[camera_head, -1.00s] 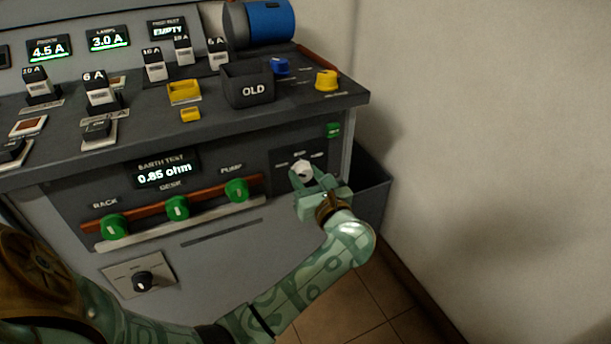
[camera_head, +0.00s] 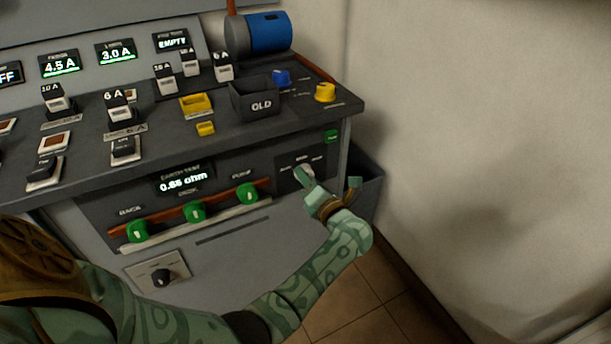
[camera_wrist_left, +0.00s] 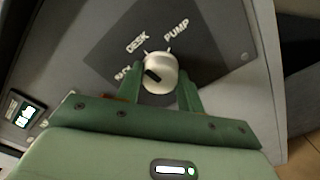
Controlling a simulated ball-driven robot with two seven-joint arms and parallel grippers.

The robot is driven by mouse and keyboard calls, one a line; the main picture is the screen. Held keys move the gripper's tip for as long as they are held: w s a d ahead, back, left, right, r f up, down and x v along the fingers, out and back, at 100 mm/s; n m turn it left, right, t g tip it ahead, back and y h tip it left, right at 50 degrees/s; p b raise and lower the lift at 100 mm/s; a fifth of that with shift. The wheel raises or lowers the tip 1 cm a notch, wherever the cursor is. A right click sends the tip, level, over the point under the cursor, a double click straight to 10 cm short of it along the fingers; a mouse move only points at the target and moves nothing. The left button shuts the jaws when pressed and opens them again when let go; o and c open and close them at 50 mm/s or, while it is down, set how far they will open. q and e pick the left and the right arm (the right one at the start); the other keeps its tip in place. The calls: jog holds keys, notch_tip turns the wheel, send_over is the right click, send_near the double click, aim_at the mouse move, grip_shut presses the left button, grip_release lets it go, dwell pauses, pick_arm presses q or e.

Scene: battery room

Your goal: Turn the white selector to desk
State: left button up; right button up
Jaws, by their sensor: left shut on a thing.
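The white selector (camera_wrist_left: 162,66) is a round knob on a dark plate (camera_wrist_left: 108,38) lettered DESK and PUMP, with a third label at left partly hidden. Its dark mark slants towards the left; I cannot tell exactly which label it meets. My left gripper (camera_wrist_left: 160,80) has a green finger on each side of the knob and is shut on it. In the head view the selector (camera_head: 309,170) is mostly covered by my left gripper (camera_head: 328,181), at the right of the bench's front panel. My right gripper is not in view.
Green knobs (camera_head: 194,211) stand on a red-brown rail left of the selector. A black knob (camera_head: 163,278) is lower left. The OLD bin (camera_head: 253,100) and yellow knob (camera_head: 325,92) are on the bench top. A dark bin (camera_head: 367,183) stands beside the wall.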

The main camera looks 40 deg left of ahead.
pick_arm(q)
jog(key=shift+d+m+p, duration=0.1)
jog(key=shift+m+p, duration=0.25)
jog(key=shift+m, duration=0.35)
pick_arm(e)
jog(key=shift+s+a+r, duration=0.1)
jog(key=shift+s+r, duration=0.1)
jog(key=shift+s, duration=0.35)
pick_arm(q)
jog(key=o, duration=1)
jog(key=shift+w, duration=0.1)
